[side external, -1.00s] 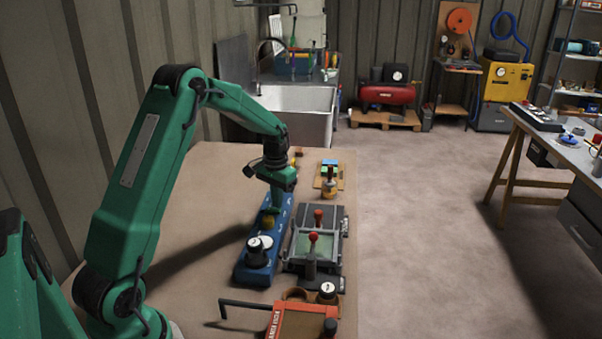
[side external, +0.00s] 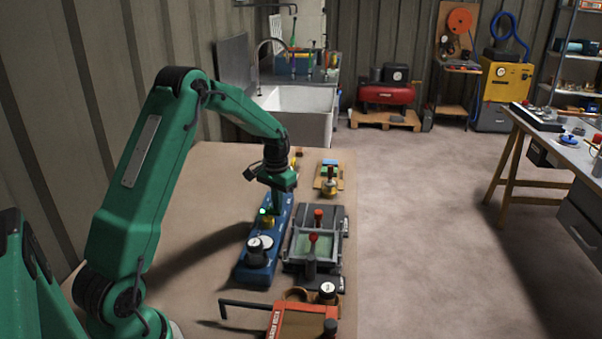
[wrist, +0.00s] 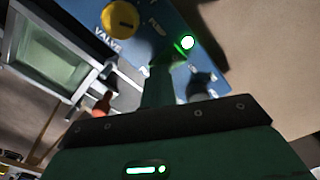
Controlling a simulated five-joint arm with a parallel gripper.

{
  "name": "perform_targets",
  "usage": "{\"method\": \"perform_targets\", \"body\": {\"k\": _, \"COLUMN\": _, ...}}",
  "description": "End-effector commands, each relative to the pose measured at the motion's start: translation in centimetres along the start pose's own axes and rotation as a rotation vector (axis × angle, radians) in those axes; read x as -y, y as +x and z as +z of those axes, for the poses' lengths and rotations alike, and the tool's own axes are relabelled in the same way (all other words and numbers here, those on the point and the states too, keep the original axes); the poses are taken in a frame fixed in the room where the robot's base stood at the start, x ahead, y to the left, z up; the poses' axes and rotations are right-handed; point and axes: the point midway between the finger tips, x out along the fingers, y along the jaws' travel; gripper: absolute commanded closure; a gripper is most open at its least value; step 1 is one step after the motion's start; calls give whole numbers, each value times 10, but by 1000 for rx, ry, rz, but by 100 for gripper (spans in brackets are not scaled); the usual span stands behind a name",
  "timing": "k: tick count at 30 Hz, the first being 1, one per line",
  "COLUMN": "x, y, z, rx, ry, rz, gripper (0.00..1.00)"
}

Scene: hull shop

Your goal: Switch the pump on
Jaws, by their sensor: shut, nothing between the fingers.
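A blue control panel (side external: 258,258) lies on the bench in the side view, and its face fills the top of the wrist view (wrist: 208,62). It carries a yellow knob (wrist: 121,19) by the word VALVE, and a label that seems to read PUMP. A lamp (side external: 263,211) glows green, also bright in the wrist view (wrist: 187,42). My gripper (side external: 277,206) is shut and empty, its tip low over the panel right beside the lamp; it also shows in the wrist view (wrist: 160,64). The pump switch itself is hidden or too blurred to make out.
A grey framed box with red-topped levers (side external: 314,245) stands close to the panel's right. An orange-red case (side external: 300,322) is at the bench's front. A small wooden stand (side external: 328,178) is farther back. The bench's left part is clear.

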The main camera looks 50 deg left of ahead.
Motion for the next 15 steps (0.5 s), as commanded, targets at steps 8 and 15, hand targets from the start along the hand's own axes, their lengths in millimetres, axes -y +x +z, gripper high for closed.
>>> {"method": "perform_targets", "body": {"k": 8, "x": 0, "y": -5, "z": 1, "rx": 3, "ry": -1, "rz": 0, "gripper": 100}}
{"method": "perform_targets", "body": {"k": 15, "x": 0, "y": -18, "z": 0, "rx": 1, "ry": 0, "rz": 0, "gripper": 100}}
